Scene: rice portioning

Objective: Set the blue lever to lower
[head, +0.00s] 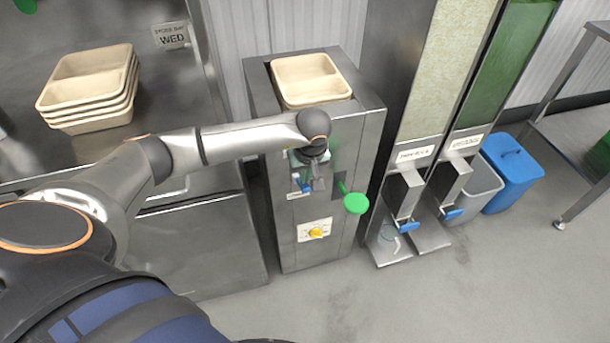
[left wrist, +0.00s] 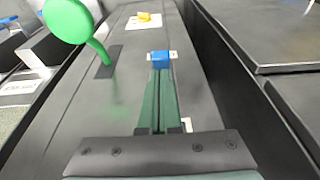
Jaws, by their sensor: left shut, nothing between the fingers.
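The blue lever (head: 305,187) is on the upper front of the grey metal machine (head: 290,245), beside the green round-ended lever (head: 355,203). My left gripper (head: 318,184) is in front of this machine, close to the blue lever. It is shut and empty. In the left wrist view, the blue lever's end (left wrist: 160,59) shows just past the tips of my left gripper (left wrist: 159,76). I cannot tell whether they touch. My gripper and wrist partly cover the area around the lever. My right gripper is not in view.
A yellow knob (head: 316,232) is low on the machine front. Beige trays (head: 306,78) sit on top, and more are stacked on the left counter (head: 85,105). Two dispensers at right have blue levers (head: 408,227) (head: 452,213). A blue bin (head: 515,178) stands beyond. Floor in front is clear.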

